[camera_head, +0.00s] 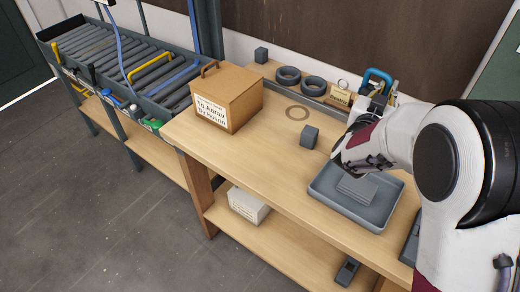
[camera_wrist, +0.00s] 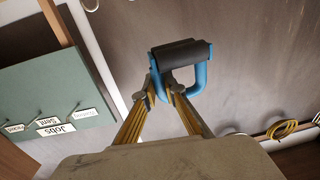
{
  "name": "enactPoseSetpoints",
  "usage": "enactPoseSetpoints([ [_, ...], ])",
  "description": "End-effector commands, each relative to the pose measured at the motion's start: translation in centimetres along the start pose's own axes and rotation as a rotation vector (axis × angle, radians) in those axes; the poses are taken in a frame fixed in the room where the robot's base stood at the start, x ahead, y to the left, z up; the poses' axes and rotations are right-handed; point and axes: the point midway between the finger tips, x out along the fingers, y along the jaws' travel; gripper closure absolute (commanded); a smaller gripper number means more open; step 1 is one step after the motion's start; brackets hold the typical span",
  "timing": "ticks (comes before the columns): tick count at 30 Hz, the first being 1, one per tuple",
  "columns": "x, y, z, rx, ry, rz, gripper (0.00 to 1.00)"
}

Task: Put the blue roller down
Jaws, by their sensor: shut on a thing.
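The blue roller (camera_wrist: 192,72) has a blue frame and a dark grey cylinder. In the wrist view my gripper (camera_wrist: 160,88), with yellowish fingers, is shut on one side of the blue frame. In the head view the blue roller (camera_head: 377,77) shows above my gripper (camera_head: 379,97), which points up and away near the back wall. The wrist hides part of the fingers there. The roller looks held in the air, clear of the bench top.
A roller conveyor (camera_head: 115,65) stands at left.

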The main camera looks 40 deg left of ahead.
Motion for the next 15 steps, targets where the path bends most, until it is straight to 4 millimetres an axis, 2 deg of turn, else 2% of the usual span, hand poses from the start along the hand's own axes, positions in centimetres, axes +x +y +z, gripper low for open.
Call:
enactPoseSetpoints([
  [1,-0.5,-1.5,0.1,-0.001,0.001,-0.009,1.0],
  [15,-5.9,-12.6,1.4,0.001,0.0,-0.047,1.0],
])
